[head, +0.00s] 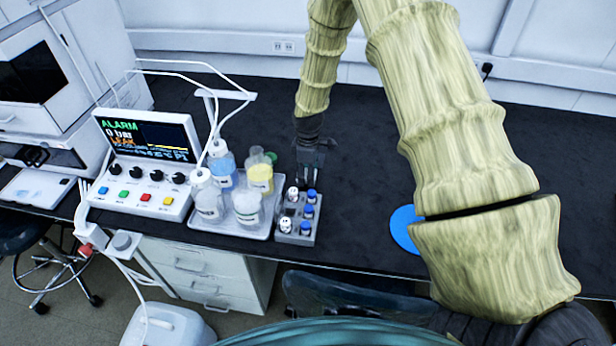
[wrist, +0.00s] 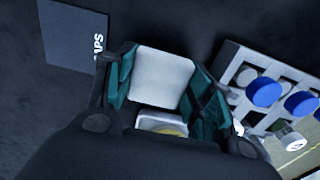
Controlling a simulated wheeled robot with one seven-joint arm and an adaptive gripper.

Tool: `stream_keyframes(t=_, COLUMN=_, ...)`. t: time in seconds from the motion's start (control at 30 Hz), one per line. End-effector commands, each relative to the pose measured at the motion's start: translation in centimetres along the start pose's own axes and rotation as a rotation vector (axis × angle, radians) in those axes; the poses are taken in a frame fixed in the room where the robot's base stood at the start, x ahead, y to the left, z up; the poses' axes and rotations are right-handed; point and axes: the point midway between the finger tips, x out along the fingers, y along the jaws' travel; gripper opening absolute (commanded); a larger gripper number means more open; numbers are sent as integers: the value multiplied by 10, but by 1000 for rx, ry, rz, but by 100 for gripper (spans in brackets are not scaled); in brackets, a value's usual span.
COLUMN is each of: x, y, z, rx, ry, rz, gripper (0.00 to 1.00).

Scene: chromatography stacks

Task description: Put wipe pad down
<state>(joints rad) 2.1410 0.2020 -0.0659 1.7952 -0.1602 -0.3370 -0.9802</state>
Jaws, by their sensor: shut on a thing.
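The wipe pad (wrist: 162,78) is a white, square-looking piece between the two teal finger pads of my gripper (wrist: 160,92) in the wrist view. My gripper is shut on it. A small pale piece with a yellow patch (wrist: 162,123) shows just below the pad; I cannot tell what it is. In the head view my gripper (head: 312,170) points down over the black bench, just behind the grey vial rack. The pad cannot be made out there, and its height above the bench is unclear.
The vial rack (head: 296,238) holds several blue- and white-capped vials, close right of a bottle tray (head: 232,230). A dark square marked "APS" (wrist: 70,42) lies left of my gripper in the wrist view. A blue disc (head: 403,229) lies right. Bench between is clear.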

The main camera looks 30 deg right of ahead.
Motion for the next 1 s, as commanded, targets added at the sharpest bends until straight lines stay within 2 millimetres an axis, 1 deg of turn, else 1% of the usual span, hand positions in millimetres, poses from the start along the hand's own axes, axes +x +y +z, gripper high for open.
stream_keyframes(t=0.1, x=13, y=-1, z=1, rx=1, ry=-2, rz=-2, gripper=22)
stream_keyframes(t=0.2, x=21, y=0, z=0, rx=1, ry=-1, rz=-2, gripper=22)
stream_keyframes(t=0.63, x=27, y=0, z=0, rx=1, ry=0, rz=0, gripper=22)
stream_keyframes(t=0.67, x=26, y=0, z=0, rx=1, ry=0, rz=0, gripper=56)
stream_keyframes(t=0.7, x=26, y=0, z=0, rx=1, ry=0, rz=0, gripper=63)
stream_keyframes(t=0.77, x=26, y=0, z=0, rx=1, ry=0, rz=0, gripper=74)
stream_keyframes(t=1.0, x=26, y=0, z=0, rx=1, ry=0, rz=0, gripper=74)
